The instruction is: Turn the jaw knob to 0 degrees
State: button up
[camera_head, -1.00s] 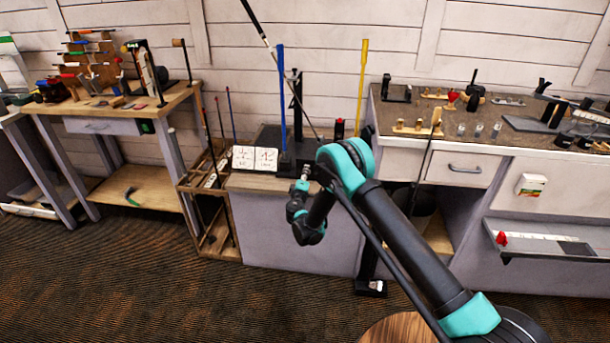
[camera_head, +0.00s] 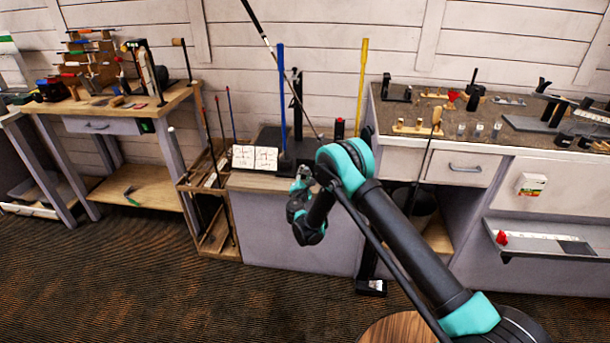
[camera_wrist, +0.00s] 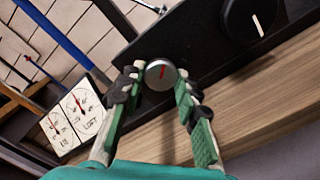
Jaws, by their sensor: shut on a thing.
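In the wrist view a small silver round knob (camera_wrist: 161,75) with a red line on its face sits on the front of a black panel (camera_wrist: 190,50). The red line runs nearly up and down in the picture, slightly tilted. My gripper (camera_wrist: 158,88) is shut on this knob, one green-padded finger on each side. A larger black knob (camera_wrist: 253,20) with a white line is to the right on the same panel, apart from my fingers. In the head view my gripper (camera_head: 303,172) is at the front of the middle bench, and the silver knob cannot be made out.
Two white dial cards (camera_wrist: 87,107) with red needles stand left of the knob. A blue upright shaft (camera_head: 282,95) and a yellow one (camera_head: 362,85) rise at the bench. A wooden shaft rack (camera_head: 215,200) stands to the left. The wooden bench edge (camera_wrist: 250,110) runs below the panel.

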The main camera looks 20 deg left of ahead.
jog(key=n, duration=0.5)
jog(key=shift+f, duration=0.15)
jog(key=shift+d+n, duration=0.1)
jog(key=shift+n, duration=2.3)
jog(key=o, duration=1.1)
jog(key=shift+o, duration=0.2)
jog(key=v, duration=0.7)
jog(key=shift+s, duration=0.25)
